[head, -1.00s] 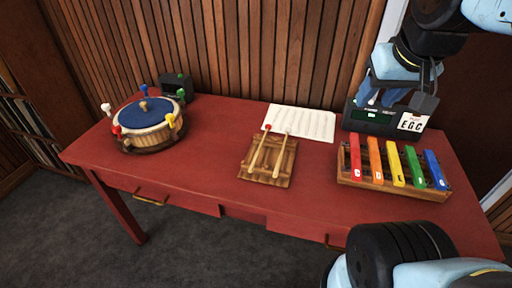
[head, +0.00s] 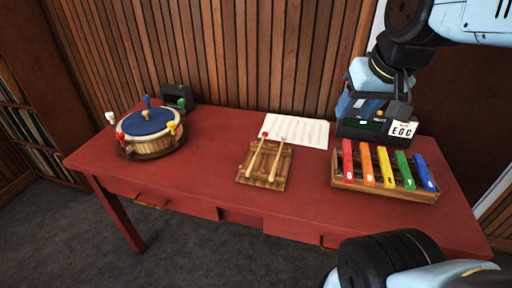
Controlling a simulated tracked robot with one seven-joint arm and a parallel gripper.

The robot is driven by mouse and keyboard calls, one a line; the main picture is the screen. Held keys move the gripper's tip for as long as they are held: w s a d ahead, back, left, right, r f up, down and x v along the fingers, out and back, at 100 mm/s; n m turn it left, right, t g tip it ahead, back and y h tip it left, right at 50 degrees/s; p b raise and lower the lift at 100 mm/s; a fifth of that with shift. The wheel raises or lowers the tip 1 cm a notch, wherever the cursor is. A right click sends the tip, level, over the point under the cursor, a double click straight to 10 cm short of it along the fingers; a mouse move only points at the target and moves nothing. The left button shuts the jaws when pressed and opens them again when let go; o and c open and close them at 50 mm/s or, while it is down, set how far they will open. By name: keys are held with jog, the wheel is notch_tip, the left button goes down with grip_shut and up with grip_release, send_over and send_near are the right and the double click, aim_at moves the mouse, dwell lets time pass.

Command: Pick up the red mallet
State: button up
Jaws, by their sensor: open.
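The red mallet (head: 258,154) lies on a small wooden rack (head: 248,178) in the middle of the red table. It has a pale wooden stick and a red head, which points toward the wall. A second mallet (head: 278,160) with a pale head lies beside it on the right. My gripper (head: 373,112) is at the right, by the black box with the display, well to the right of the mallets. It is open, and nothing shows between its fingers.
A xylophone (head: 384,188) with coloured bars stands at the right. A black box (head: 362,131) with an "EGC" card is behind it. A sheet of music (head: 297,130) lies behind the rack. A blue-topped drum (head: 150,146) with coloured pegs stands at the left. The red table (head: 213,160) is clear between drum and rack.

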jog(key=w+a+f+g+y, duration=0.2)
jog(key=w+a+f, duration=0.25)
jog(key=w, duration=0.25)
jog(key=m+t+h, duration=0.1)
jog(key=m+h, duration=0.3)
send_near(254, 158)
jog(key=shift+a+x, duration=0.2)
jog(key=shift+x, duration=1.65)
jog(key=shift+d+x, duration=0.25)
jog(key=shift+x, duration=2.3)
jog(key=shift+c, duration=0.3)
grip_shut()
